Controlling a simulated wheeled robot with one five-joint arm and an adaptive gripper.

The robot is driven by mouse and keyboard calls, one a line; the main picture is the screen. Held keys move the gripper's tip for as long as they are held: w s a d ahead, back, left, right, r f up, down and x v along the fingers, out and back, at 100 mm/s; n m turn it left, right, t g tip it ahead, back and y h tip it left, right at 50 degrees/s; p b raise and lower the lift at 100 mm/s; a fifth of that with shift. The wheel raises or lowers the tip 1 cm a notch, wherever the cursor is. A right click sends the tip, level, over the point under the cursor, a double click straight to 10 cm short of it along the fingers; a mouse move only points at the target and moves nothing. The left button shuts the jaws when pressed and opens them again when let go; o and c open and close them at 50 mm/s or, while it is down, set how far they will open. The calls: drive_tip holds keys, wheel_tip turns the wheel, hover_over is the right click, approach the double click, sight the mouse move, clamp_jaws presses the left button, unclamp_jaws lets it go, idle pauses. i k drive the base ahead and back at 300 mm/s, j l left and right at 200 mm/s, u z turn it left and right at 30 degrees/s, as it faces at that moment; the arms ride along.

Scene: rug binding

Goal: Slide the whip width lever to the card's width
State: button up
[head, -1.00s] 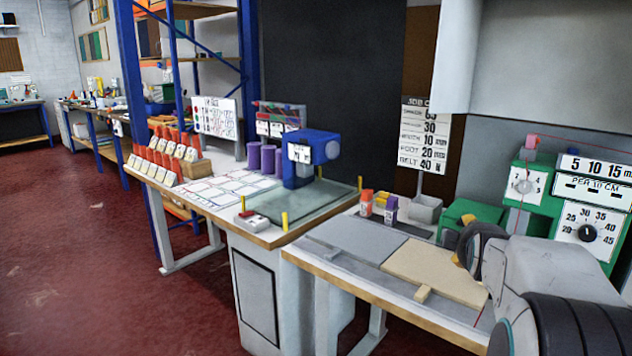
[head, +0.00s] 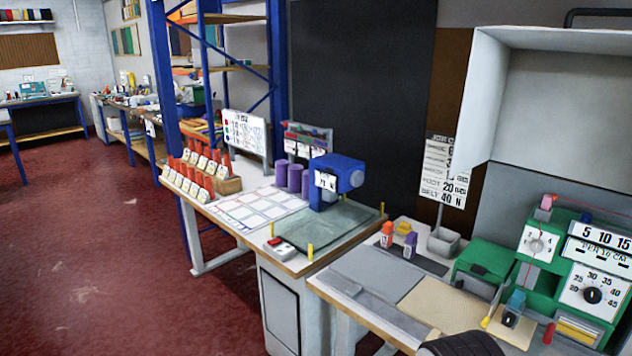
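The job card (head: 445,172) stands on a post at the back of the bench. I can read "20" and "40 N" on its lower lines; the upper lines are blurred. The green machine (head: 511,268) is at the right. It carries a small white dial (head: 538,243), a "5 10 15 per 10 cm" scale (head: 598,246) and a dial marked 25 to 45 (head: 593,294). A teal-grey block with a dark label (head: 514,309) and a red upright piece (head: 549,333) are at its front. I cannot tell which part is the whip width lever. My gripper is out of view.
A dark part of my arm shows at the bottom edge. A beige board (head: 440,303) and grey plate (head: 385,270) lie on the bench. A blue machine (head: 337,181) stands on the left bench. Red floor is open at left.

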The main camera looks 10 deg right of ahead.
sight(586, 217)
drive_tip(key=z, duration=1.5)
